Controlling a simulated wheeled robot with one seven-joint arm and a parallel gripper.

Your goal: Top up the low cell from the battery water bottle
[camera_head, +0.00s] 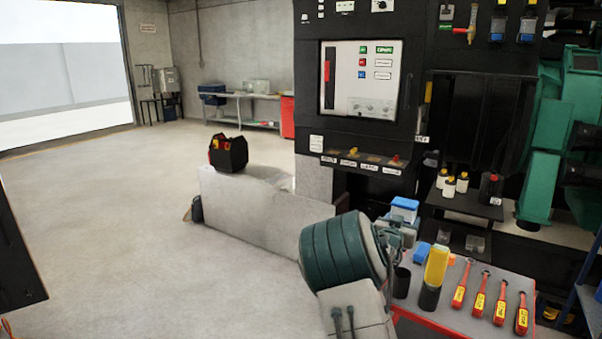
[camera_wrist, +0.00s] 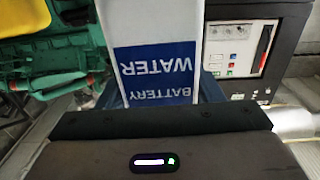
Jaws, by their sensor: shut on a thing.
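The battery water bottle (camera_wrist: 158,62) is white with a blue label reading "BATTERY WATER", which appears upside down in the wrist view. It fills the space between the fingers of my gripper (camera_wrist: 160,92), which is shut on it. In the head view the bottle (camera_head: 404,206) shows as a small blue and white block just above my gripper (camera_head: 402,228), over the back of the red-edged cart. My wrist hides part of it. I cannot pick out the low cell or any cell's water level.
The cart (camera_head: 478,264) carries several red-handled tools (camera_head: 480,293), a yellow item (camera_head: 436,264) and dark cups. A black shelf (camera_head: 466,204) behind holds several small bottles. The control cabinet (camera_head: 360,80) and green genset (camera_head: 545,140) stand close behind. Open floor (camera_head: 110,230) lies left.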

